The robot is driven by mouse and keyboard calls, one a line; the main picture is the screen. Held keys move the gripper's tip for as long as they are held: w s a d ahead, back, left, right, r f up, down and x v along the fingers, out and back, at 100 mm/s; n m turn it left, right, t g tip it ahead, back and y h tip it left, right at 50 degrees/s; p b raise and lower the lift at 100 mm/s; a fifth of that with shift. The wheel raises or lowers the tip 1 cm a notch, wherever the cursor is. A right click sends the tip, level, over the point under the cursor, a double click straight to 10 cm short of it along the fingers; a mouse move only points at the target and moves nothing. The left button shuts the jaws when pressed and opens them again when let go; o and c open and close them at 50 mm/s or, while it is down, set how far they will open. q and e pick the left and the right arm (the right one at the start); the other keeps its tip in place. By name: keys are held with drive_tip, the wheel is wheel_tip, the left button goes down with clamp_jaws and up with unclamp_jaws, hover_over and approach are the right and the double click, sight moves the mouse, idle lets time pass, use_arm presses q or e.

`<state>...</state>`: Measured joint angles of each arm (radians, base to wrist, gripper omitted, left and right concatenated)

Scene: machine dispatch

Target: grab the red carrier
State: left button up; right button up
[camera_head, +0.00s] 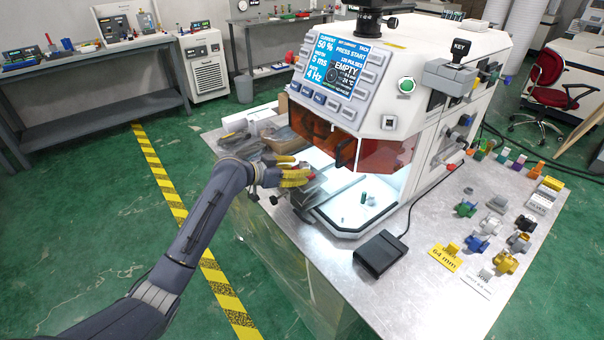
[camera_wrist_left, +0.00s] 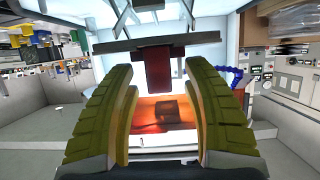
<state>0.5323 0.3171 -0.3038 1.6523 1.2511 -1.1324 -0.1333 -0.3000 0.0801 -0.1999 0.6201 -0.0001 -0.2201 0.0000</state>
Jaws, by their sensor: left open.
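My left gripper (camera_head: 296,176) has yellow fingers and is at the front left of the machine, beside its lit work area. In the left wrist view the two fingers of this gripper (camera_wrist_left: 157,74) stand wide apart. A dark red block (camera_wrist_left: 157,68), which looks like the red carrier, hangs below a grey bar between the fingertips, with a gap on each side. In the head view only a small red bit (camera_head: 312,176) shows at the fingertips; the fingers hide the rest. My right gripper is not in view.
The white machine (camera_head: 425,110) with an orange window (camera_head: 385,154) stands close beside the gripper. A black pedal (camera_head: 381,254) lies on the metal table (camera_head: 400,305) in front. Several small coloured parts and a yellow label (camera_head: 445,257) are at the right.

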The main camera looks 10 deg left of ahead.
use_arm(q)
drive_tip(key=shift+c, duration=0.2)
clamp_jaws()
idle(0.6)
